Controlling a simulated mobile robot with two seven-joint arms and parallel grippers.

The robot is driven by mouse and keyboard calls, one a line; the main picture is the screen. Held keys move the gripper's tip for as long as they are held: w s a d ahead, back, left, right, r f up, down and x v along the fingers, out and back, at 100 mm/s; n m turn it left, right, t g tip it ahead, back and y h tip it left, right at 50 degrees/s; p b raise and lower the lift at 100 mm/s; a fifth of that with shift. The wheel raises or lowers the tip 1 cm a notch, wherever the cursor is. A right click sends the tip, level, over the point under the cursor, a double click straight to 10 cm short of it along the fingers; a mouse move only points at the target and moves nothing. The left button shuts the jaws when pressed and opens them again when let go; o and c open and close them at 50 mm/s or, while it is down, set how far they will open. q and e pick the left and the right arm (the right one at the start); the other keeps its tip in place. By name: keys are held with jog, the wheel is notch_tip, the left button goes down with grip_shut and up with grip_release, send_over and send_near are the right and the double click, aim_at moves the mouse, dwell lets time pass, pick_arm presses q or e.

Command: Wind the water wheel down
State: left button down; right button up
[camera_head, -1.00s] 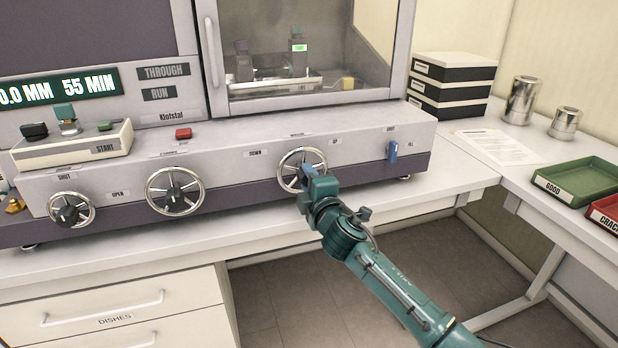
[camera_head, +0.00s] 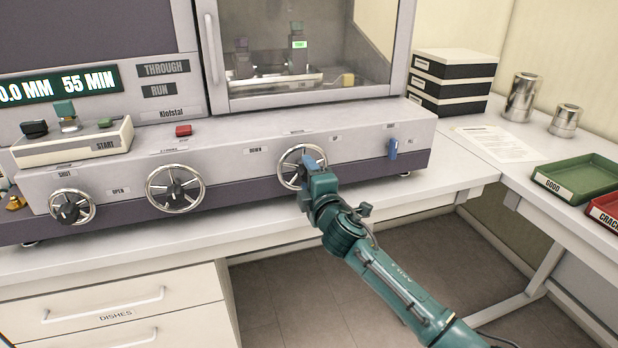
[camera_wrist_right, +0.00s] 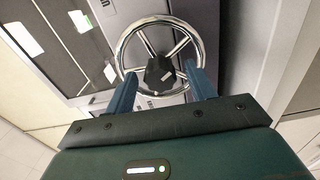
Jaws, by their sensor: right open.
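The water wheel (camera_head: 290,169) is the rightmost chrome handwheel on the machine's front, between the DOWN and UP labels. My right gripper (camera_head: 308,171) is at its front and hides part of the rim and hub. In the right wrist view, the wheel (camera_wrist_right: 136,43) has a chrome rim, spokes and a dark hub. The open fingers of the right gripper (camera_wrist_right: 160,78) point at the wheel, one on each side of the hub. Whether they touch it cannot be told. My left gripper is not in view.
Two more handwheels (camera_head: 175,189) (camera_head: 72,207) sit to the left on the same front. A blue lever (camera_head: 392,149) is to the right. A red button (camera_head: 184,131) is on top. A green tray (camera_head: 580,178) lies on the right bench. Open floor shows below.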

jog(key=v, duration=1.3)
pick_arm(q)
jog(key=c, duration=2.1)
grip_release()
